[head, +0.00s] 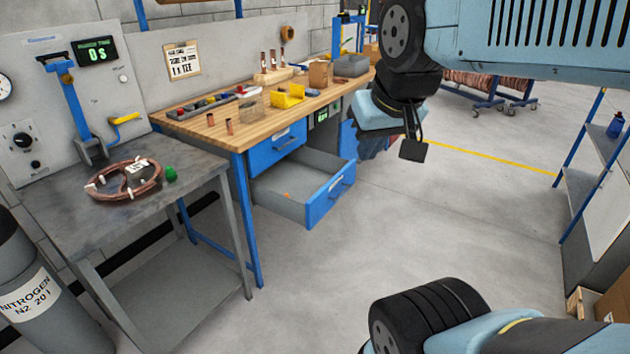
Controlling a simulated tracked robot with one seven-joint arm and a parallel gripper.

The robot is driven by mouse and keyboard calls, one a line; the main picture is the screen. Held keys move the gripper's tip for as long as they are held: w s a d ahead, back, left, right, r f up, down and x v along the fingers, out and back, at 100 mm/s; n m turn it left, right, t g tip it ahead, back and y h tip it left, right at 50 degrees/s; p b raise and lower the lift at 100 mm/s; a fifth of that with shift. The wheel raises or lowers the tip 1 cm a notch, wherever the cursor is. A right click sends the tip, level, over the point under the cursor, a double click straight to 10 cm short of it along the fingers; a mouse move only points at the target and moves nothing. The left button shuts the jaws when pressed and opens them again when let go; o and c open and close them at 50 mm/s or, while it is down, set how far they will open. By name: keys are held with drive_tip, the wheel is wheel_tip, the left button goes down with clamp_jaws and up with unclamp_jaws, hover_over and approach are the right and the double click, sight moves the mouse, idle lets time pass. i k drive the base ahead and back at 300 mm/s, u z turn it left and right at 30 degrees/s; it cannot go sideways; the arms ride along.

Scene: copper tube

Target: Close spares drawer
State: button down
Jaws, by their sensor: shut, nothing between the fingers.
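The lower drawer (331,194) of the workbench is pulled well out. It has a blue front with a handle and a grey inside, with a small orange piece in it. I take it to be the spares drawer, but I can read no label. The blue drawer (277,148) above it looks shut. My gripper (411,148) hangs in the air to the right of the open drawer and higher in the picture. It is shut and empty, and a clear gap shows between it and the drawer front.
The wooden workbench (215,137) carries a yellow bin (288,97), copper pieces and tools. A grey metal table (75,220) with a copper coil (112,193) stands at the left. The floor (400,230) in front of the drawer is clear. A shelf rack (580,180) stands at the right.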

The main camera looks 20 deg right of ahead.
sight(314, 180)
drive_tip(key=u, duration=0.15)
drive_tip(key=i, duration=1)
drive_tip(key=z, duration=0.1)
